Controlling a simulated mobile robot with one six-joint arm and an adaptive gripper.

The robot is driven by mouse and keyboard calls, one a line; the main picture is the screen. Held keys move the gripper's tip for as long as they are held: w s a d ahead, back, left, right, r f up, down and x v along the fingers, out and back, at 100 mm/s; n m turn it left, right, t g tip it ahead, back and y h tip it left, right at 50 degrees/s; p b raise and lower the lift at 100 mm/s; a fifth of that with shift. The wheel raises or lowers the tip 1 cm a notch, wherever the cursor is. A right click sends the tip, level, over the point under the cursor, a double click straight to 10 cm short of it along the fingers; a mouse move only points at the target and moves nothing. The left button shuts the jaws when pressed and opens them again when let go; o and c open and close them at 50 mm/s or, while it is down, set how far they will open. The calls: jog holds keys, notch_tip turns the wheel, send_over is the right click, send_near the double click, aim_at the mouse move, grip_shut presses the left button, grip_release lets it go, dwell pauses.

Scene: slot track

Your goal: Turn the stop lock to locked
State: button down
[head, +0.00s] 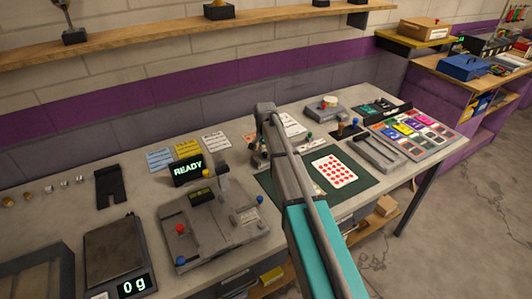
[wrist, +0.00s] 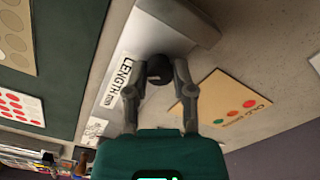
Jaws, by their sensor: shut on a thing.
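In the wrist view a dark round knob (wrist: 160,69) sits between the fingertips of my gripper (wrist: 161,76), which is shut on it. The knob is at a grey block (wrist: 185,20) beside a white strip marked LENGTH (wrist: 122,85). I cannot make out a locked mark or which way the knob is turned. In the head view my gripper (head: 259,152) is small and partly behind my arm, low over the bench near the back edge of a dark green mat (head: 358,183).
A card with red dots (head: 334,171) lies on the mat. A tan card with coloured dots (wrist: 226,108) lies near my right finger. A tray of coloured pieces (head: 443,138) is at the right.

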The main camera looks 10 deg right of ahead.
jog(key=m, duration=0.6)
jog(key=shift+w+m, duration=0.2)
jog(key=shift+m, duration=0.2)
jog(key=shift+c, duration=2.3)
grip_release()
jog(key=shift+s, duration=0.1)
jog(key=shift+r, duration=0.15)
